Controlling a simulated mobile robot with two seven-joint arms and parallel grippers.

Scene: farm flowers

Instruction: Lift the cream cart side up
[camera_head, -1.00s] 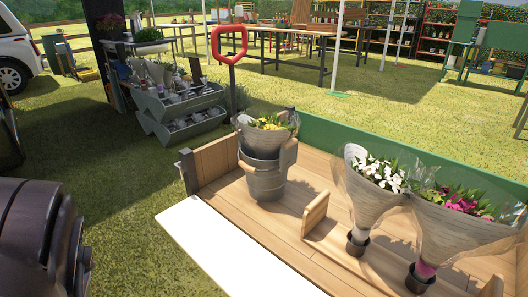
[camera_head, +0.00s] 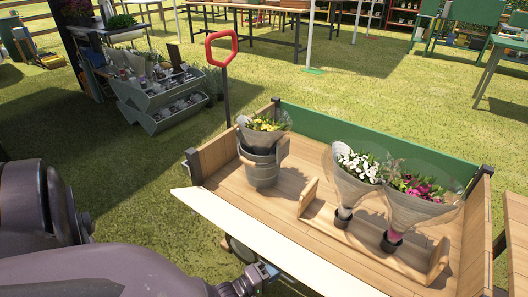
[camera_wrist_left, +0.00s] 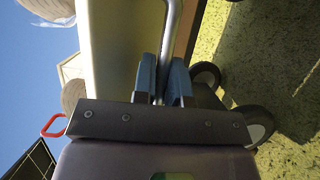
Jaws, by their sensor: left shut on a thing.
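The cream cart side (camera_head: 262,237) is a long pale panel along the near edge of the wooden cart, leaning outward rather than upright. It also fills the upper middle of the left wrist view (camera_wrist_left: 118,55). My left gripper (camera_head: 268,270) is low at the panel's outer side. In the left wrist view its two blue fingers (camera_wrist_left: 162,80) are shut around a grey metal bar (camera_wrist_left: 170,40) that runs along the panel. My right gripper is in neither view.
The cart bed holds a metal bucket (camera_head: 259,168) with yellow flowers and two wrapped bouquets (camera_head: 358,170) (camera_head: 420,205) in a wooden holder (camera_head: 365,240). A red-handled pull bar (camera_head: 221,45) stands behind. Cart wheels (camera_wrist_left: 250,122) show near the gripper. Grass lies open at left.

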